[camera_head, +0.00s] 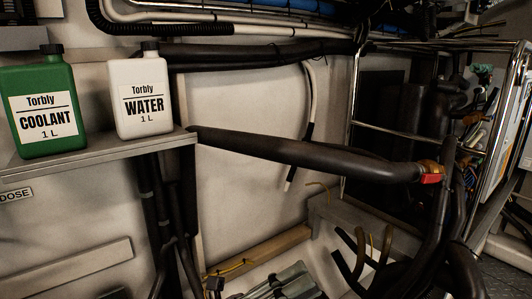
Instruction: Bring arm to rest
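My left gripper (300,281) appears to be the grey-green, dark-edged shape at the bottom edge of the head view, low over the pale floor of the frame. Only its upper part shows; the rest is cut off by the picture edge. I cannot make out a gap between its fingers or anything held in it. My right gripper is not in view.
A green coolant bottle (46,112) and a white water bottle (141,100) stand upright on a metal shelf (95,155) at left. A thick black hose (310,154) with a red-orange end (430,175) crosses the middle. Several dark hoses crowd the lower right.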

